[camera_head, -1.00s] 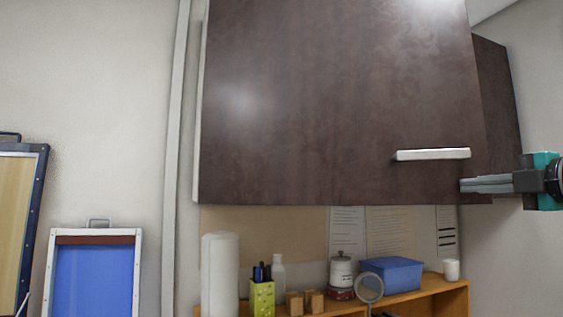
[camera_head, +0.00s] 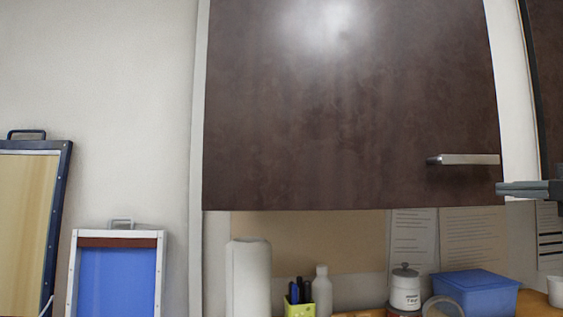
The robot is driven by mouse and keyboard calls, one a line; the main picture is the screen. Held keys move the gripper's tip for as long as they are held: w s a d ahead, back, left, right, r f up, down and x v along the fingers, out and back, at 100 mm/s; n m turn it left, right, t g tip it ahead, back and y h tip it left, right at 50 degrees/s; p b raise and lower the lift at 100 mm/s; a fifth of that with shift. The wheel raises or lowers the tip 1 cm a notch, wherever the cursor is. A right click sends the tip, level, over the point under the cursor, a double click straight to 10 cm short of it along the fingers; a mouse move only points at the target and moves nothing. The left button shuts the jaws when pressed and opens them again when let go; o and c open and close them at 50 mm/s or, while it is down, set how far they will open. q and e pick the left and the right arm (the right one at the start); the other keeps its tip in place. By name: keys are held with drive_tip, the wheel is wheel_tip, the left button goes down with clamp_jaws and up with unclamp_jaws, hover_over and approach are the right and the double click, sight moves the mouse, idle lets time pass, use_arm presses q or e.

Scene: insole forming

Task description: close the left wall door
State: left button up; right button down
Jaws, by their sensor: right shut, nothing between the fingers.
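The left wall door (camera_head: 340,120) is a large dark brown panel with a pale bar handle (camera_head: 463,159) near its lower right corner. It fills the upper middle of the head view. I cannot tell whether it is fully flush with its cabinet. My right gripper (camera_head: 500,189) comes in from the right edge, shut and empty. Its fingertips are at the door's lower right edge, just below the handle; whether they touch is unclear. My left gripper is out of view.
Another dark door (camera_head: 545,80) stands at the right, across a pale gap. Below are a paper roll (camera_head: 248,280), a green pen holder (camera_head: 300,306), a canister (camera_head: 405,290) and a blue box (camera_head: 475,290). Framed screens (camera_head: 118,242) lean at the left.

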drive_tip(key=shift+w, duration=0.35)
idle(0.6)
